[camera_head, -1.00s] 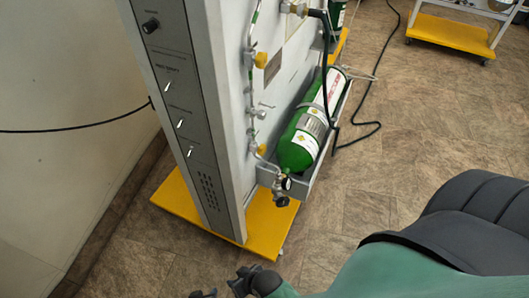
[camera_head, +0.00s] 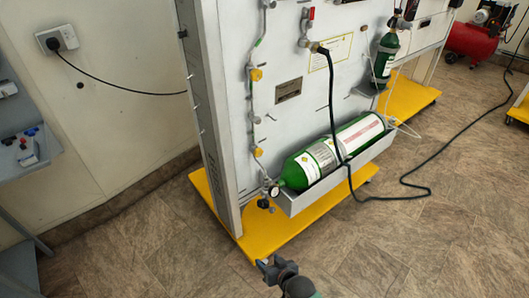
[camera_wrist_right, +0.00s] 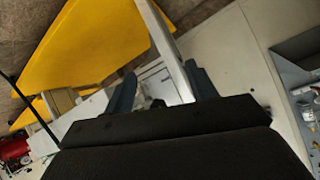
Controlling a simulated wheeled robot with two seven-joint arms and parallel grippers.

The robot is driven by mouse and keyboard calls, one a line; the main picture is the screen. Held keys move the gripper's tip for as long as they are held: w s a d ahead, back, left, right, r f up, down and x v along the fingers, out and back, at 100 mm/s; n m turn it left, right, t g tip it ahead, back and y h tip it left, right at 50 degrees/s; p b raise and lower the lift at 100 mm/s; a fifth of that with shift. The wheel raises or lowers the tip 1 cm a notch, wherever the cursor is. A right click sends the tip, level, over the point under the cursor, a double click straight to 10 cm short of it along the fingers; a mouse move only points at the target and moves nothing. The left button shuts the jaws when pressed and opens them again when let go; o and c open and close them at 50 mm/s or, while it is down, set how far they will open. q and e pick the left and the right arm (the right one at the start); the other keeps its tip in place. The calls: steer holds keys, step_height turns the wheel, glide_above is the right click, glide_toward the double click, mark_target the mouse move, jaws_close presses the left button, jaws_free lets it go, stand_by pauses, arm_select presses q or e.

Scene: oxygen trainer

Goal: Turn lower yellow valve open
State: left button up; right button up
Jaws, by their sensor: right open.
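The lower yellow valve (camera_head: 258,152) is a small yellow knob on the thin pipe of the grey upright panel (camera_head: 300,110). The upper yellow valve (camera_head: 256,74) sits above it on the same pipe. My right gripper (camera_head: 276,268) is at the bottom edge of the head view, open and empty, well below the valve in the picture and apart from it. Its two dark fingers (camera_wrist_right: 162,85) are spread in the right wrist view, where I cannot make out the valve. My left gripper is not in view.
A green cylinder (camera_head: 308,166) lies in a grey tray (camera_head: 335,177) low on the panel, with a gauge at its neck. A black hose (camera_head: 349,180) hangs across it. The yellow base (camera_head: 265,234) juts out at floor level.

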steer(key=w+r+t+y+p, duration=0.2)
steer(key=w+r+t+p, duration=0.1)
steer(key=w+r, duration=0.9)
steer(key=n+t+y+p, duration=0.1)
steer(key=t+y+p, duration=0.1)
steer(key=y, duration=0.1)
glide_toward(260, 153)
steer(key=x, duration=0.2)
steer(key=shift+p+x, duration=0.7)
steer(key=shift+x, duration=3)
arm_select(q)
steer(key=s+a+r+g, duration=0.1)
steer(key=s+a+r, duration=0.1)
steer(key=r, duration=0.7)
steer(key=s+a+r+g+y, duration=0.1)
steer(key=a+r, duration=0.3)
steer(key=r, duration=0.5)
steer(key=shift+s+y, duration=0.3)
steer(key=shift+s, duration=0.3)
arm_select(e)
steer(key=shift+a+f, duration=0.1)
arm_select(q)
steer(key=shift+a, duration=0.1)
arm_select(e)
steer(key=shift+n, duration=0.3)
steer(key=c, duration=1)
